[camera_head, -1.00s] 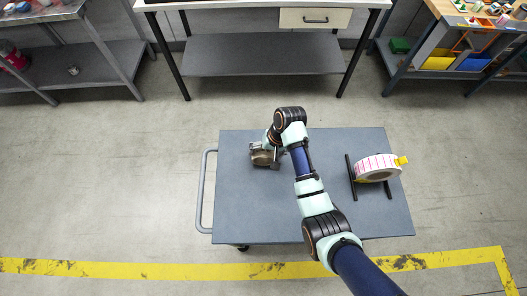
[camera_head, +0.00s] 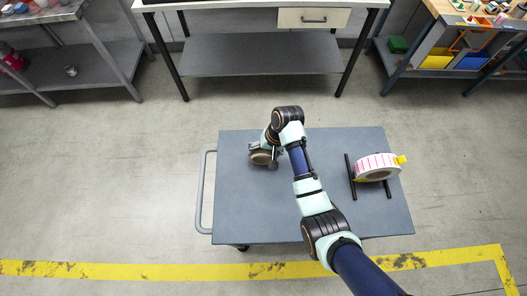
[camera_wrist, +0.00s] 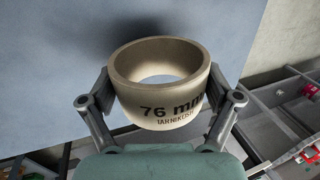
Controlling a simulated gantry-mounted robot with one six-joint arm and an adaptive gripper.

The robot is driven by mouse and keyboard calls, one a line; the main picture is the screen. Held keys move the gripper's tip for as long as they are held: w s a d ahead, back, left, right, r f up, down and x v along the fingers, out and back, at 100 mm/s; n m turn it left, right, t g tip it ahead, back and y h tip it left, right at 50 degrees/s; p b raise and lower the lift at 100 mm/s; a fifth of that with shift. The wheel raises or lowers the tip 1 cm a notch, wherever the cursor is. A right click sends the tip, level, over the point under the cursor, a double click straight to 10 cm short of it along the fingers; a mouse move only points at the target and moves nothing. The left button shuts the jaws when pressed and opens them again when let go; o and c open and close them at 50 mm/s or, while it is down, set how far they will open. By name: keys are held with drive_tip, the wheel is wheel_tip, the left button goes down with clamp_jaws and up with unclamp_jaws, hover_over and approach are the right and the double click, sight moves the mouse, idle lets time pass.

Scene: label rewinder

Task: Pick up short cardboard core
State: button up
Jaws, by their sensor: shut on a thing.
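The short cardboard core (camera_wrist: 152,106) is a tan ring printed "76 mm", seen in the wrist view. My gripper (camera_wrist: 160,100) is shut on it, with one finger against each side of its outer wall. In the head view the core (camera_head: 262,158) shows at the cart's left part, partly hidden by my gripper (camera_head: 264,150). The wrist view shows the blue-grey cart top behind the core, with a dark shadow on it. I cannot tell the exact gap between core and cart top.
The cart (camera_head: 240,205) has a handle on its left side. A roll of white and pink labels (camera_head: 377,167) stands on a dark rack at the cart's right. The middle and front left of the cart top are clear. Benches stand along the back.

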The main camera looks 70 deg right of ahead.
wheel_tip(320, 180, up, 19)
drive_tip(key=p, duration=0.8)
drive_tip(key=shift+w+f, duration=0.1)
